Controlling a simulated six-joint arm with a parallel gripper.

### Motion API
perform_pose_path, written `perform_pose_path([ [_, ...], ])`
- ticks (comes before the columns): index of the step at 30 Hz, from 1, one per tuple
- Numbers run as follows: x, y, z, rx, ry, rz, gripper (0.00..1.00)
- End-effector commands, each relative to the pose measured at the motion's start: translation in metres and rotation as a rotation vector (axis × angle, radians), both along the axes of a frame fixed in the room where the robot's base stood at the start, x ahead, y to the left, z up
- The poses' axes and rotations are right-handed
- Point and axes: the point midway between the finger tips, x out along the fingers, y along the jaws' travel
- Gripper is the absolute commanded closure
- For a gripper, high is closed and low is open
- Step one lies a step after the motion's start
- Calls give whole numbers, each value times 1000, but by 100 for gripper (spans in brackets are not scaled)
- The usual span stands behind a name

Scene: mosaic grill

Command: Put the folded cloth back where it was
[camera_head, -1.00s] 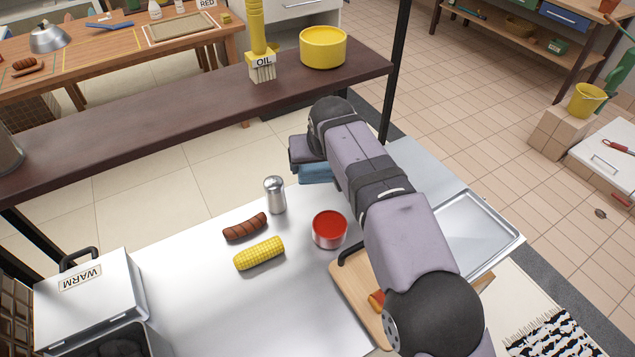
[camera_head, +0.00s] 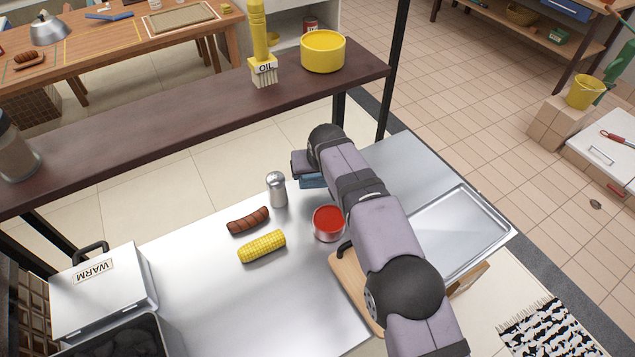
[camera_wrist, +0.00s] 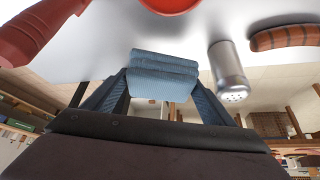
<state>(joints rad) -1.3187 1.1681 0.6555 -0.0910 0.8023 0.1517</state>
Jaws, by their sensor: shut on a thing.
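The folded blue cloth (camera_wrist: 162,72) is between the fingers of my gripper (camera_wrist: 160,85) in the wrist view. My gripper is shut on it. In the head view a strip of the cloth (camera_head: 314,182) shows below my wrist, near the far edge of the metal counter (camera_head: 215,300). My arm hides the rest of it. I cannot tell whether the cloth touches the counter.
A metal shaker (camera_head: 277,190), a sausage (camera_head: 248,220), a corn cob (camera_head: 262,246) and a red sauce cup (camera_head: 328,223) stand close left of my arm. A cutting board (camera_head: 350,280) lies partly under it. A metal tray (camera_head: 462,235) is at right. A dark shelf (camera_head: 190,125) runs behind.

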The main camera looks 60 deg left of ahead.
Motion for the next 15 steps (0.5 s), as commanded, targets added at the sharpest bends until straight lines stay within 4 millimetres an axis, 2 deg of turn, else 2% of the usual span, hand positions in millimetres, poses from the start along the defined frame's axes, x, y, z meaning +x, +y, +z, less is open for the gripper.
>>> perform_pose_path([
  [11, 0, 0, -12, -1, 1, -1, 43],
  [15, 0, -1, -27, -3, 2, -1, 43],
])
